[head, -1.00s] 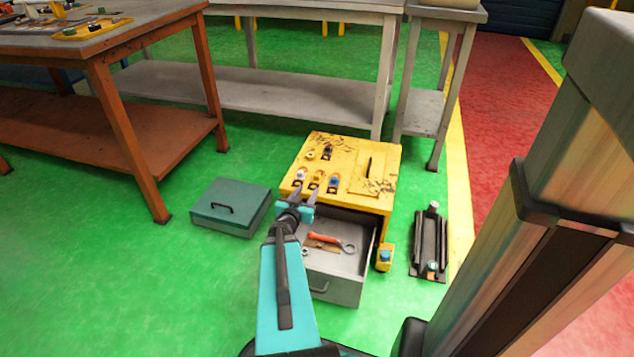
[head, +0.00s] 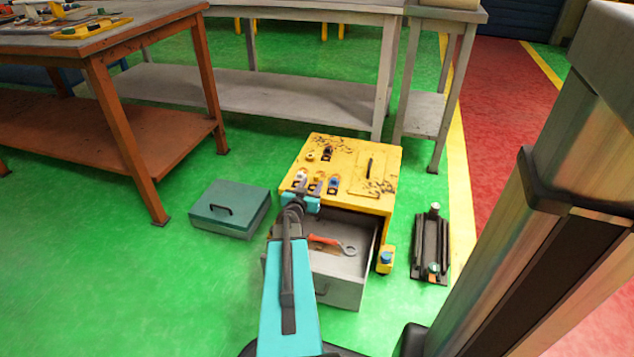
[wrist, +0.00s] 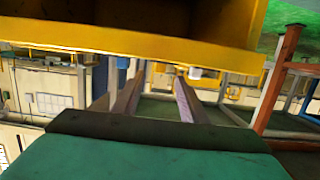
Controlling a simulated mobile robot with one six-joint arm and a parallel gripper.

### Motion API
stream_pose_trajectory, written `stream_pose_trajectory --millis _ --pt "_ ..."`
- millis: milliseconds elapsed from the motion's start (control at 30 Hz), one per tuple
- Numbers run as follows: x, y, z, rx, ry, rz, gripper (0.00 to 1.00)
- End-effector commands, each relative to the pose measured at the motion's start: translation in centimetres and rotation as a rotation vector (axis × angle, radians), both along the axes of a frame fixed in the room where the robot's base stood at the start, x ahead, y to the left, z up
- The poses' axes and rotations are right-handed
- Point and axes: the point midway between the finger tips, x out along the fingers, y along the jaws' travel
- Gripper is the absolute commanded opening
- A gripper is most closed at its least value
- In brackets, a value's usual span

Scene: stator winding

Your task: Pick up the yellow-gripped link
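Several small coloured links or knobs sit on the top of the yellow cabinet (head: 345,152). A yellowish one (head: 317,180) stands in the front row between a white one (head: 301,175) and a blue one (head: 334,183); it is partly hidden behind my arm's end. A smaller yellow piece (head: 311,156) lies farther back; I cannot tell which is the yellow-gripped link. My gripper (wrist: 158,84) is open and empty, its two pale fingers apart. In the head view it is just in front of the cabinet's front edge, above the drawer, fingers hardly visible.
An open grey drawer (head: 334,289) below the cabinet top holds a red-handled wrench (head: 325,241). A green box (head: 230,208) stands to the left, a black rail fixture (head: 430,248) to the right.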

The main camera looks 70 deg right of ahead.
Motion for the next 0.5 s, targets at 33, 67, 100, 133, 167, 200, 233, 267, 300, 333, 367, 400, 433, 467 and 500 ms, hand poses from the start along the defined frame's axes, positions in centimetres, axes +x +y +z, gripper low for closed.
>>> stream_pose_trajectory --millis 33,67,100,133,167,200,233,267,300,333,367,400,433,467,500 --pt "0.1 -0.7 -0.3 0.0 0.0 0.0 0.39" --pt "0.1 -0.9 -0.4 0.0 0.0 0.0 0.39" --pt "0.1 -1.2 -0.4 0.0 -0.001 0.0 0.39" --pt "0.1 -1.4 -0.4 0.0 -0.001 0.0 0.39" --pt "0.1 -1.6 -0.4 0.0 -0.001 0.0 0.39" --pt "0.1 -1.8 -0.4 0.0 -0.001 -0.001 0.39" --pt "0.1 -1.8 -0.4 -0.001 -0.001 -0.001 0.39" --pt "0.1 -1.9 -0.4 0.0 -0.001 -0.001 0.39" --pt "0.1 -1.9 -0.4 0.0 -0.001 0.0 0.39" --pt "0.1 -1.9 -0.3 0.0 -0.001 0.0 0.39" --pt "0.1 -1.9 -0.3 0.0 -0.001 0.0 0.39" --pt "0.1 -1.9 -0.3 0.0 -0.001 0.0 0.39" --pt "0.1 -1.9 -0.3 0.0 -0.001 0.0 0.39" --pt "0.1 -1.9 -0.3 0.0 -0.001 0.0 0.39" --pt "0.1 -1.9 -0.3 0.0 -0.001 0.0 0.39"
